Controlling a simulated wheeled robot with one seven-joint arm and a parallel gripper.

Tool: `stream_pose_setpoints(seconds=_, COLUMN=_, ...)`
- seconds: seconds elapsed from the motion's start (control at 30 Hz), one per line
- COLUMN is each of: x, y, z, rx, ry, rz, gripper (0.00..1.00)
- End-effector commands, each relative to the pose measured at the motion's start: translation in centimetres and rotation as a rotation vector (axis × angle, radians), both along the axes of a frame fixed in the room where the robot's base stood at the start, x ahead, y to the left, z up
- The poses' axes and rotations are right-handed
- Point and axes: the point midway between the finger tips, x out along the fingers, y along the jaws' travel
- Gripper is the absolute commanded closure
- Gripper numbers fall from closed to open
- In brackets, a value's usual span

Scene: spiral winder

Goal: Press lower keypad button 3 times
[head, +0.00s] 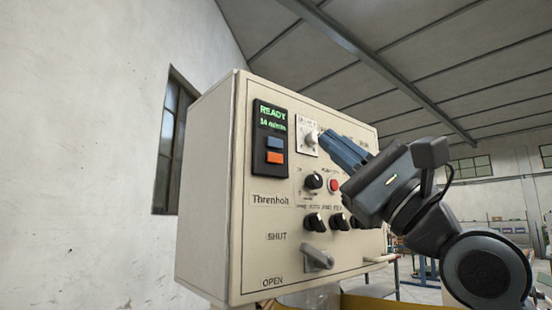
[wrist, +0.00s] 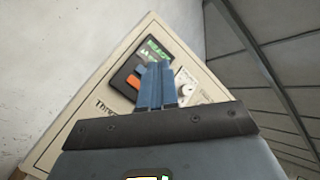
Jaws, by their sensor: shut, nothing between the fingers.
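The keypad (head: 270,131) is a dark panel at the upper left of the cream control box, with a green lit display reading "READY" and a second line. Below the display are a blue button (head: 274,143) and, lowest, an orange button (head: 275,158). In the wrist view the orange button (wrist: 134,81) shows just left of the fingers; the blue one is partly hidden. My gripper (head: 324,137) is shut and empty, its blue fingers pointing at the box to the right of the keypad. In the wrist view the fingertips (wrist: 158,66) overlap the keypad's right side; contact cannot be told.
The control box (head: 215,180) also carries a white switch plate (head: 308,138), a red button (head: 334,185), several black knobs (head: 314,222) and a grey lever (head: 317,258). A pale wall (head: 90,150) stands at left. Open space lies before the keypad.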

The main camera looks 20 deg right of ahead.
Motion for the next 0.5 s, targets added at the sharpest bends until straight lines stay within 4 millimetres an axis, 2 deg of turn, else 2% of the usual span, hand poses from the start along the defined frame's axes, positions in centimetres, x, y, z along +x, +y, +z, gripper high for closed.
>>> stream_pose_setpoints(seconds=0.5, x=5.7, y=1.9, z=-0.1, rx=-0.003, ry=-0.001, rz=-0.001, gripper=1.00)
